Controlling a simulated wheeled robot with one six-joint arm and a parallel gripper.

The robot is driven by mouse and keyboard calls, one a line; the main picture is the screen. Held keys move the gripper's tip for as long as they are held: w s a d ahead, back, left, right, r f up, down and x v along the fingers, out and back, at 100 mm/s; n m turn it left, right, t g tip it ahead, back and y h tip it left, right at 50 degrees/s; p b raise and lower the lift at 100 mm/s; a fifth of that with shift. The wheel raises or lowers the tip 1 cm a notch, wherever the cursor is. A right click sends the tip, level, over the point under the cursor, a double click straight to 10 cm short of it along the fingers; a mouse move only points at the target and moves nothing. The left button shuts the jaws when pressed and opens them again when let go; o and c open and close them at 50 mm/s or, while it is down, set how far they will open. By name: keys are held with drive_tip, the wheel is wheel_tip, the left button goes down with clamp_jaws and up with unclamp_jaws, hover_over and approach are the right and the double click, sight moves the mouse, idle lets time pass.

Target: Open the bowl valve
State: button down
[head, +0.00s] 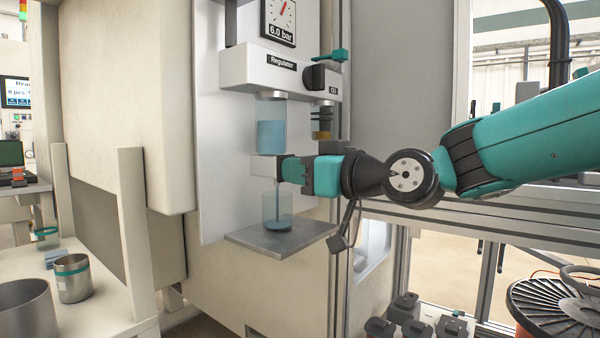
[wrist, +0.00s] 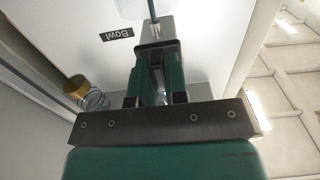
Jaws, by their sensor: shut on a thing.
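The bowl (head: 271,137) with blue liquid hangs under the regulator (head: 270,68). Below it is a pale valve block (head: 261,166). My gripper (head: 287,168) reaches in from the right at that block, shut on the bowl valve's handle, which its fingers mostly hide. In the wrist view the fingers (wrist: 157,50) close at a grey metal piece (wrist: 158,27) beside the label "Bowl" (wrist: 115,32). A thin blue-grey vertical line runs from under the block into a clear beaker (head: 285,207), with a little blue liquid at its bottom.
The beaker stands on a grey shelf (head: 310,232). A gauge (head: 280,20) reads 6.0 bar. A black knob (head: 314,77), a teal lever (head: 335,55) and a brass-coloured part (head: 321,122) are above my gripper. Metal cups (head: 73,278) stand at lower left.

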drive_tip(key=c, duration=1.1)
unclamp_jaws()
drive_tip(key=shift+c, duration=0.2)
drive_tip(key=v, duration=1.7)
drive_tip(key=shift+s, duration=0.25)
drive_tip(key=shift+d, duration=0.15)
